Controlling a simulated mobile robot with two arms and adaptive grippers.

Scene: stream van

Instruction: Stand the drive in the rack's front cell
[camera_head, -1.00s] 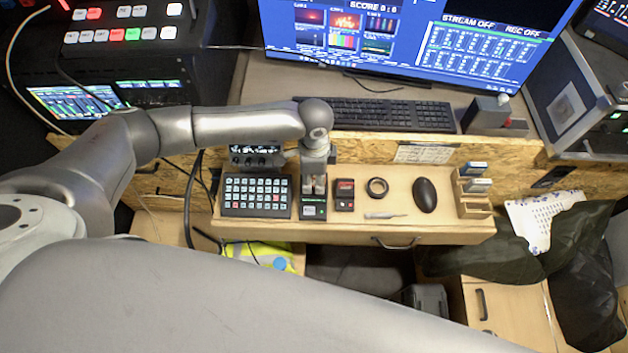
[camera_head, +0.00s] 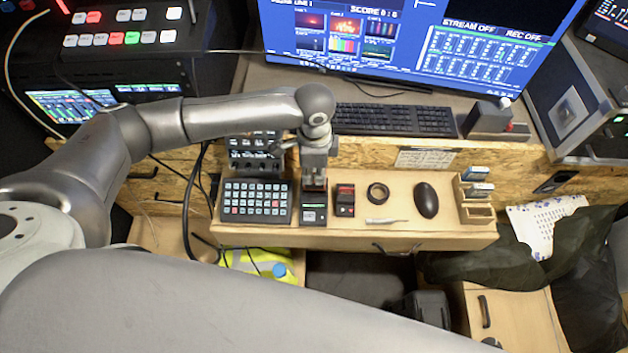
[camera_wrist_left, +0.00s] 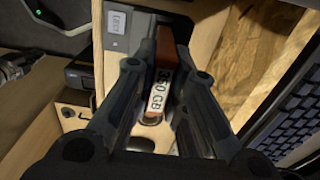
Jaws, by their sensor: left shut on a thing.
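My left gripper (camera_head: 314,185) is over the small dark device with a green label (camera_head: 313,209) on the desk. In the left wrist view its fingers (camera_wrist_left: 163,115) are shut on an orange-brown drive (camera_wrist_left: 166,48) with a white "350 GB" label. The drive is mostly hidden by the gripper in the head view. I cannot tell whether its lower end is still in the device. The wooden rack (camera_head: 478,213) stands at the right end of the desk. Its front cell looks empty; light-labelled drives (camera_head: 480,189) stand in the cells behind. My right gripper is not in view.
A button panel (camera_head: 255,201) lies left of the device. To the right are a black-and-red item (camera_head: 345,199), a tape ring (camera_head: 378,193), a thin white tool (camera_head: 386,221) and a black mouse (camera_head: 426,200). A keyboard (camera_head: 393,119) and monitor (camera_head: 420,45) are behind.

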